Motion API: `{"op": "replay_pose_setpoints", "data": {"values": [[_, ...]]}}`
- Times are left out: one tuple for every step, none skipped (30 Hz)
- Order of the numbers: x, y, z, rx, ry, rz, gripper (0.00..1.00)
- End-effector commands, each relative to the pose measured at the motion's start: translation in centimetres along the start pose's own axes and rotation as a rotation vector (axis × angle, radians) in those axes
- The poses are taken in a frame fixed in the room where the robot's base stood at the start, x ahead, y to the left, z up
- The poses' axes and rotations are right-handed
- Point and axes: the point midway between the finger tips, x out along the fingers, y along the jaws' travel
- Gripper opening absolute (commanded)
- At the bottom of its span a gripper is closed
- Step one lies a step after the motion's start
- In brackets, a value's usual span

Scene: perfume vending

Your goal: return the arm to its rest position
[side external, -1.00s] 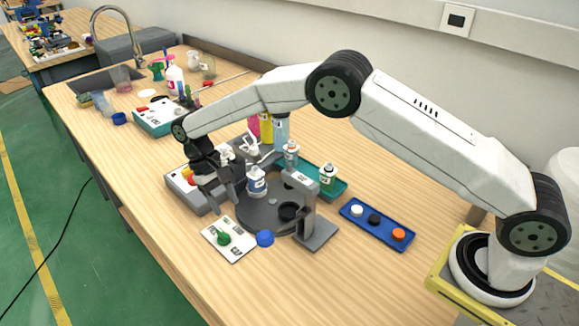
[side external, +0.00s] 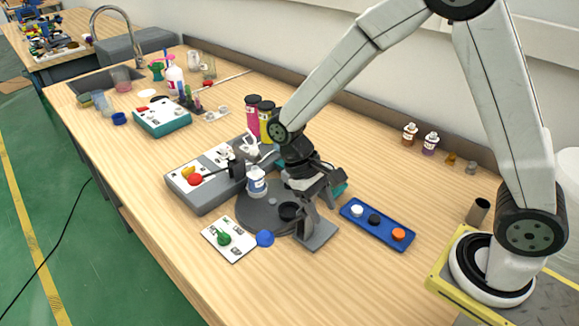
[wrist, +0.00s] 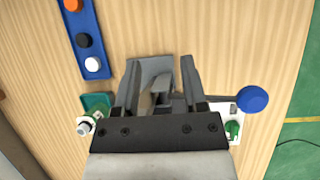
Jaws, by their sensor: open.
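My gripper (side external: 315,190) hangs over the right side of the dark round turntable (side external: 254,217), pointing down in front of the grey stand (side external: 318,237). In the wrist view its two fingers (wrist: 160,80) are apart, with nothing held between them. The grey stand's plate (wrist: 151,70) shows below and between the fingers. My arm is bent upward, with its elbow at the top edge of the side view. A small white bottle with a blue label (side external: 256,185) stands on the turntable, left of my gripper.
A blue tray (side external: 352,220) holds white, black and orange caps. A white card with a green knob (side external: 223,238) and a blue round piece (side external: 265,239) lie at the front. A grey box with red and yellow buttons (side external: 205,203) stands left. Small bottles (side external: 430,143) stand by the wall.

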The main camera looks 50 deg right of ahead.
Motion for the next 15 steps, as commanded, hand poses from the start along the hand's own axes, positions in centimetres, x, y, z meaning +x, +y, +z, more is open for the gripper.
{"op": "replay_pose_setpoints", "data": {"values": [[0.1,0.7,0.7,0.000,0.039,-0.013,0.54],[0.2,1.1,1.0,-0.001,0.066,-0.020,0.54],[0.4,1.6,1.3,-0.003,0.103,-0.030,0.54],[0.4,1.9,1.5,-0.006,0.133,-0.037,0.54],[0.5,2.3,1.6,-0.007,0.165,-0.045,0.54],[0.5,2.7,1.8,-0.009,0.210,-0.054,0.54],[0.5,3.1,1.9,-0.012,0.244,-0.060,0.54],[0.5,3.4,2.0,-0.012,0.279,-0.066,0.54],[0.5,3.9,2.1,-0.015,0.328,-0.073,0.54],[0.4,4.2,2.2,-0.017,0.364,-0.077,0.54],[0.4,4.5,2.3,-0.017,0.400,-0.081,0.54],[0.3,4.9,2.4,-0.020,0.447,-0.084,0.54],[0.2,5.2,2.5,-0.021,0.482,-0.086,0.54],[0.1,5.5,2.5,-0.021,0.515,-0.088,0.54],[0.1,5.8,2.7,-0.024,0.554,-0.088,0.54]]}}
